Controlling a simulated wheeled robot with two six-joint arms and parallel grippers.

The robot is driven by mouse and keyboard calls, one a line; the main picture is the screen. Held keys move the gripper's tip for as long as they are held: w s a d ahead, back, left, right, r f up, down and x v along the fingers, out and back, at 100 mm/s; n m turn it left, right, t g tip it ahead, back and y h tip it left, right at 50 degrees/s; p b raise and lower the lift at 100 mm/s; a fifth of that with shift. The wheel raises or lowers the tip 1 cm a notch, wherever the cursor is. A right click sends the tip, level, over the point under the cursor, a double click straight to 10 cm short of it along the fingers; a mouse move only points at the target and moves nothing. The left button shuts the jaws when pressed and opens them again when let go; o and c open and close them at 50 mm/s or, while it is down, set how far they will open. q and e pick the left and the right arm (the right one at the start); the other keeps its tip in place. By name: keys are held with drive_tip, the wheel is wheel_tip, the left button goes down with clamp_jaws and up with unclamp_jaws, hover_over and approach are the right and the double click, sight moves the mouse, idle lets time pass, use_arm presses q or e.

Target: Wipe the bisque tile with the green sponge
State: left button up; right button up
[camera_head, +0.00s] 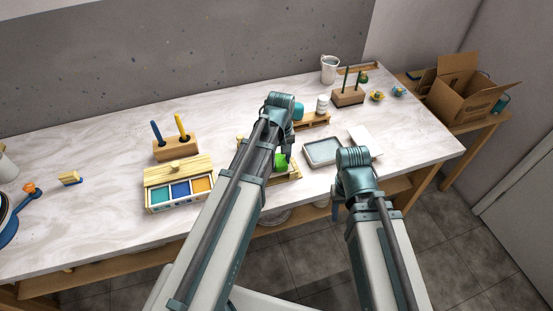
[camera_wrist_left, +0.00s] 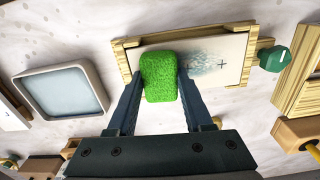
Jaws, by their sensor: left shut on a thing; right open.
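My left gripper (camera_head: 286,154) is shut on the green sponge (camera_head: 281,162); in the left wrist view the sponge (camera_wrist_left: 160,78) sits between the two fingers. It is over the left-middle part of the bisque tile (camera_wrist_left: 233,62), a cream slab in a wooden frame (camera_wrist_left: 252,45). A blue-grey smudge (camera_wrist_left: 205,62) with dark cross marks shows on the tile to the right of the sponge. I cannot tell whether the sponge touches the tile. In the head view my left arm hides most of the tile. My right gripper (camera_head: 336,208) is open, low by the table's front edge.
A grey shallow tray (camera_head: 322,151) stands right of the tile, with a white slab (camera_head: 365,140) beyond. A wooden box with coloured compartments (camera_head: 179,193) is on the left. A green knob (camera_wrist_left: 274,58) sits beside the frame.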

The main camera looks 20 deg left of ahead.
use_arm(q)
drive_tip(key=shift+s, duration=0.1)
drive_tip(key=shift+s+a, duration=0.4)
drive_tip(key=shift+a, duration=0.25)
drive_tip(key=shift+s+a, duration=0.35)
drive_tip(key=shift+a, duration=0.25)
drive_tip(key=shift+s+a, duration=0.1)
drive_tip(key=shift+s+a, duration=0.4)
drive_tip(key=shift+a, duration=0.2)
drive_tip(key=shift+s+a, duration=0.35)
drive_tip(key=shift+a, duration=0.2)
drive_tip(key=shift+s+a, duration=0.4)
drive_tip(key=shift+a, duration=0.2)
